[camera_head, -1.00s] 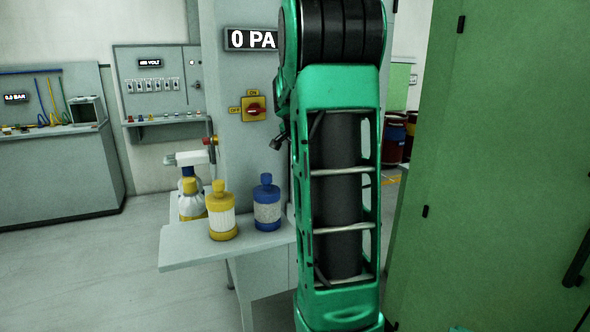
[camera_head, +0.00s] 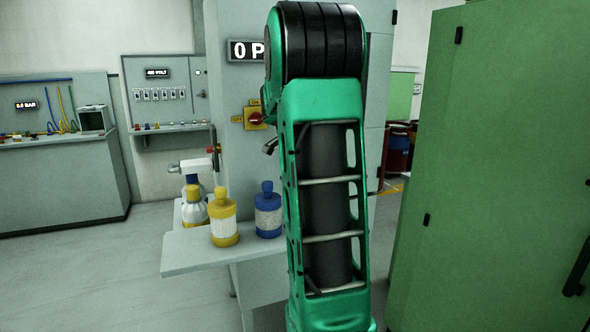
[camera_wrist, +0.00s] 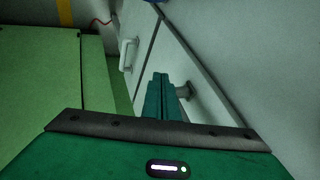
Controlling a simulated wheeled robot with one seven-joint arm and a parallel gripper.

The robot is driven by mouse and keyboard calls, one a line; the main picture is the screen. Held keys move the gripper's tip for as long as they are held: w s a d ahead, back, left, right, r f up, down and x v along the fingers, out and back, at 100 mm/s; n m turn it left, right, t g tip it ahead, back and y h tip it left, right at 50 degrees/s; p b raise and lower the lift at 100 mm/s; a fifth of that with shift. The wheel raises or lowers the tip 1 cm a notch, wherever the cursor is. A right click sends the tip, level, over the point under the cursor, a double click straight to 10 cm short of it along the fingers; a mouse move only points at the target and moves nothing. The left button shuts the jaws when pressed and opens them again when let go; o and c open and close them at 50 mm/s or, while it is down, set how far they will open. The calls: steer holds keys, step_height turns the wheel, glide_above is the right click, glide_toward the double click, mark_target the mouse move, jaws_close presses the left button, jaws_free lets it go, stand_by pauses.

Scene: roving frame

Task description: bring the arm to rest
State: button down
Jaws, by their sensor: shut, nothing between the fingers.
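My green arm stands upright in the middle of the head view, and its links hide part of the grey cabinet behind. My gripper does not show in the head view. In the wrist view my gripper (camera_wrist: 162,88) shows as green fingers close together, shut and empty. Behind the fingertips are pale panels (camera_wrist: 190,60) with a white handle (camera_wrist: 127,54) to the left and a dark grey knob (camera_wrist: 184,91) close to the right of the fingers. I cannot tell whether the fingers touch the knob.
A red rotary switch (camera_head: 255,118) is on the grey cabinet. A tall green cabinet (camera_head: 500,150) stands at right. Open floor (camera_head: 90,275) lies at left.

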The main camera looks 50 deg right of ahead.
steer(key=v, duration=0.8)
steer(key=shift+a+r, duration=0.2)
steer(key=shift+r, duration=0.15)
steer(key=shift+w, duration=0.15)
steer(key=s+a+f+n+y, duration=0.2)
steer(key=s+a+f+n, duration=0.3)
steer(key=a, duration=0.5)
steer(key=s+a+f+n+g+y, duration=0.1)
steer(key=s+a+f+n+y, duration=0.1)
steer(key=s+a+f+n, duration=0.4)
steer(key=s+a+f+n+g+y, duration=0.1)
steer(key=s+a+f+n+y, duration=0.2)
steer(key=s+a, duration=0.8)
steer(key=a+f+n, duration=0.2)
steer(key=a+f, duration=0.2)
steer(key=a, duration=0.1)
steer(key=shift+n, duration=0.4)
steer(key=shift+s, duration=0.1)
steer(key=shift+w+f+g, duration=0.3)
steer(key=shift+w, duration=0.3)
